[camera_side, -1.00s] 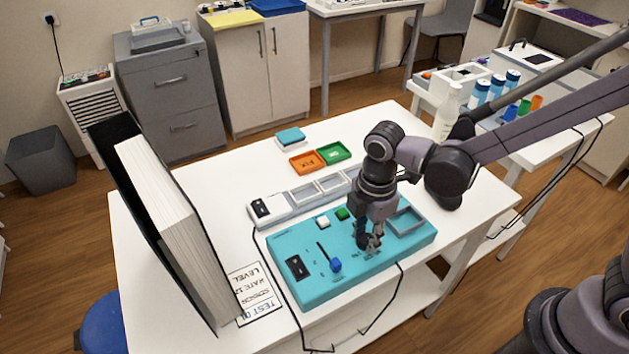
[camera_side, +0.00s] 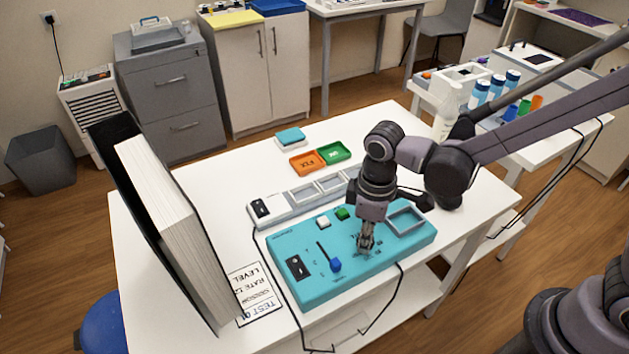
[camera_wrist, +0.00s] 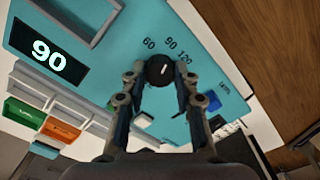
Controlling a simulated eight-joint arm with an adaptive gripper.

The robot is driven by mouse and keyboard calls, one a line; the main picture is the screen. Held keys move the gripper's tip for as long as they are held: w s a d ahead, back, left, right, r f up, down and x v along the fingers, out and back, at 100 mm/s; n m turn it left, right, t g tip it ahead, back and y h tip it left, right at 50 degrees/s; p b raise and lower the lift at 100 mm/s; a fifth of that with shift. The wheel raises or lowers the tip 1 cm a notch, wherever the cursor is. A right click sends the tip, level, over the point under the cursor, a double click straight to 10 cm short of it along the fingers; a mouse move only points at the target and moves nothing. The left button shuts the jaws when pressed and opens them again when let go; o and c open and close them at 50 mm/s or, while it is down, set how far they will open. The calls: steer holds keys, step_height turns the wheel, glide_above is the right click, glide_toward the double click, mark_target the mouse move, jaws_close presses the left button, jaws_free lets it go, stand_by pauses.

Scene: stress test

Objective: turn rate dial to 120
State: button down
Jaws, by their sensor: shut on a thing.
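The rate dial (camera_wrist: 160,70) is a small black knob with a white pointer mark, on a turquoise panel (camera_side: 315,292). Printed labels 60, 90 and 120 lie around its far side in the wrist view; exactly which one the mark points at is hard to tell. The panel's display (camera_wrist: 48,50) reads 90. My gripper (camera_side: 366,248) points down at the panel. In the wrist view, my gripper (camera_wrist: 158,74) has one finger on each side of the dial, shut on it. In the side view, the fingers hide the dial.
A blue slider knob (camera_side: 336,265), a white button (camera_side: 323,222) and a green button (camera_side: 342,214) are on the panel. An empty framed recess (camera_side: 407,221) lies right of my gripper. A large binder (camera_side: 175,225) stands at the left, beside a printed card (camera_side: 254,290).

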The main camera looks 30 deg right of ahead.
steer(key=m, duration=0.4)
steer(key=shift+m, duration=2.2)
steer(key=c, duration=1)
jaws_free()
step_height(320, 180, up, 12)
